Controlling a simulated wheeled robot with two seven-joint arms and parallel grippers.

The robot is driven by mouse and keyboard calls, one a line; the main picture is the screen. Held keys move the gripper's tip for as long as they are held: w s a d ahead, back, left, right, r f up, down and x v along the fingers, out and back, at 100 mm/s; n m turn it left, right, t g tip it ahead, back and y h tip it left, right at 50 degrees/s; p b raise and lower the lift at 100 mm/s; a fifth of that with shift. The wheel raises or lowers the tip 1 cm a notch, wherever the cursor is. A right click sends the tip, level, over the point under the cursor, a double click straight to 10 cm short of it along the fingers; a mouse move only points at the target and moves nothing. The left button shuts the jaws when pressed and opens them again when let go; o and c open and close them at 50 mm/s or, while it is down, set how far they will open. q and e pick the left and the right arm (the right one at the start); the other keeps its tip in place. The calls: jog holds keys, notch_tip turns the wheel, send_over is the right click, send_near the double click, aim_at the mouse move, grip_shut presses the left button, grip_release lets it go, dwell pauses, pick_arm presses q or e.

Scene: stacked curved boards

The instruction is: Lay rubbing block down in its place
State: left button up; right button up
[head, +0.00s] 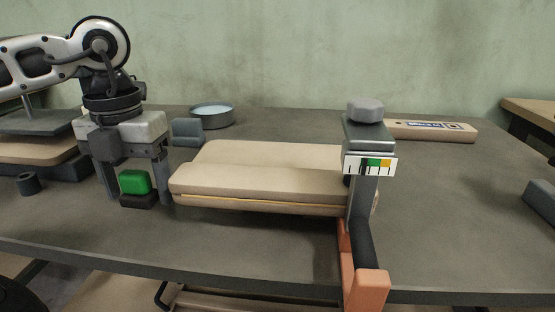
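The rubbing block (135,184), with a green upper part and a dark lower part, is between the fingertips of my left gripper (137,181). Both fingers meet its sides, so the gripper looks shut on it. The block is upright and low over the grey bench (260,236) at the left; I cannot tell whether its underside touches the bench. My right gripper is not in view.
Stacked pale curved boards (260,178) lie mid-bench, with a clamp (362,215) with orange handle parts at their right end. A grey block (187,132), a round dish (211,114) and a wooden piece (430,130) stand behind. The bench's right side is largely clear.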

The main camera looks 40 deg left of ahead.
pick_arm(q)
notch_tip(320, 180, up, 2)
jog(key=shift+r+p, duration=0.1)
jog(key=shift+p, duration=0.55)
notch_tip(320, 180, up, 14)
jog(key=p, duration=0.6)
jog(key=shift+p, duration=0.35)
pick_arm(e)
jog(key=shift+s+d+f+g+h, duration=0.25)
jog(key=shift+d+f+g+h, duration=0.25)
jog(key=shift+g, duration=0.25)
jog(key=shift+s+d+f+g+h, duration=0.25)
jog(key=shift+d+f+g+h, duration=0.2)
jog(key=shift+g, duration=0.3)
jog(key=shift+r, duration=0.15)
